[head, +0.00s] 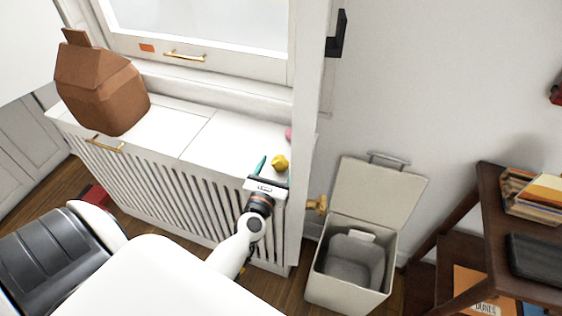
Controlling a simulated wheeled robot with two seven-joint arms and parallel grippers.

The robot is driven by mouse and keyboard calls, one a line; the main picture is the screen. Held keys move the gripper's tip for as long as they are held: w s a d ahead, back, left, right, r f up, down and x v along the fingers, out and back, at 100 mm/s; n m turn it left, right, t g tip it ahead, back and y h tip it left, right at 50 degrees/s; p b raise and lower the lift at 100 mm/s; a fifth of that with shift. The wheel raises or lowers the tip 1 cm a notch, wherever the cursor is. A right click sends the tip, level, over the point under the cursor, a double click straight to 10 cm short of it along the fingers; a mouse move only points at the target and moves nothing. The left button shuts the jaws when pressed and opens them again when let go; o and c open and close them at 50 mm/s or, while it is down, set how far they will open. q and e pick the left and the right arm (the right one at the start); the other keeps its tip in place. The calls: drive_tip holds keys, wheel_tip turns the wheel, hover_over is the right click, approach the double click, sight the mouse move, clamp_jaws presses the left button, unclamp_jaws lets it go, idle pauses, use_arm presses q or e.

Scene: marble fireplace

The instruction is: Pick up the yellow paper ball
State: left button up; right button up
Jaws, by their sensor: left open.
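A small yellow paper ball (280,162) lies on the white radiator cover (232,142), near its right end. My left gripper (273,168) is at the front edge of the cover, with its two green-tipped fingers spread apart. The ball shows at the far side of the fingers, close to the right one. I cannot tell whether the ball is between the fingertips or touching one. My right gripper is not in view.
A pink object (288,134) sits behind the ball, partly hidden by the white post. A brown paper bag (100,88) stands at the cover's left end. An open bin (350,262) stands on the floor to the right. A dark shelf (500,215) with books is at far right.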

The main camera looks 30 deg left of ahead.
sight(283, 154)
use_arm(q)
drive_tip(key=w, duration=0.2)
drive_tip(key=w+a+r+p, duration=0.1)
drive_tip(key=shift+w+a, duration=0.1)
drive_tip(key=shift+w, duration=0.3)
drive_tip(key=shift+w+a+f, duration=0.1)
drive_tip(key=shift+w+a, duration=0.05)
drive_tip(key=shift+w, duration=0.3)
drive_tip(key=c, duration=1)
